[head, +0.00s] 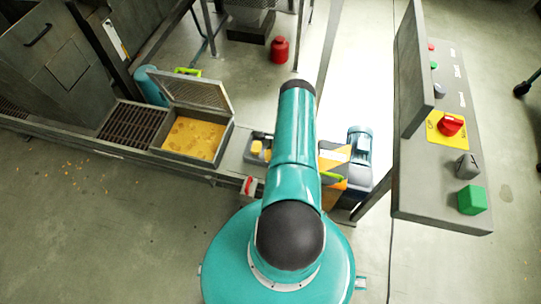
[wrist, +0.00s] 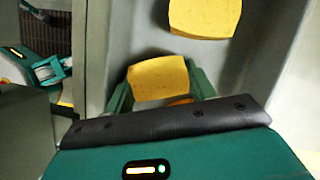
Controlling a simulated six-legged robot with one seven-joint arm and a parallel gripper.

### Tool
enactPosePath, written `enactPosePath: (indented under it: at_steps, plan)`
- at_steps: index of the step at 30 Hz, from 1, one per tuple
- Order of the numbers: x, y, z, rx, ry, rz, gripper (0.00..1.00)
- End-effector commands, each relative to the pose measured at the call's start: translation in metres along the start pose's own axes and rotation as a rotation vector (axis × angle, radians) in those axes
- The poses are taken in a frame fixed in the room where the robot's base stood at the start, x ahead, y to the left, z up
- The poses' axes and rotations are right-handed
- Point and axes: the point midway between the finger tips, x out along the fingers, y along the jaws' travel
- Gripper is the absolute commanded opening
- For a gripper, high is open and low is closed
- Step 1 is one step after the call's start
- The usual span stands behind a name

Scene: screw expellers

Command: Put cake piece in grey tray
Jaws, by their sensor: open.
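In the wrist view, my gripper (wrist: 160,92) is open, with its green fingers on either side of a yellow cake piece (wrist: 158,78). I cannot tell whether the fingers touch it. A second yellow cake piece (wrist: 205,16) lies farther up on a pale grey surface (wrist: 100,45); I cannot tell whether this surface is the grey tray. In the head view, a small yellow piece (head: 257,147) shows left of my arm on a grey ledge. My gripper is hidden behind my arm there.
A grey box (head: 185,158) with a raised mesh lid holds yellow material at left. A control panel (head: 440,150) with a red knob and green button stands at right. A blue motor (head: 359,146) sits behind my arm. A red weight-like object (head: 280,50) stands on the floor.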

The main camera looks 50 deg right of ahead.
Motion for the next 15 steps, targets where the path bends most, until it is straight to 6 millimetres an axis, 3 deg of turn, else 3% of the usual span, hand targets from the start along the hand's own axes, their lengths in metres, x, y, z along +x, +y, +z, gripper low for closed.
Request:
enactPosePath:
  at_steps: [5,15]
  plan:
    - [-0.006,0.006,0.003,0.002,0.009,0.004,0.62]
    - [-0.079,0.003,0.002,0.002,0.008,0.000,0.62]
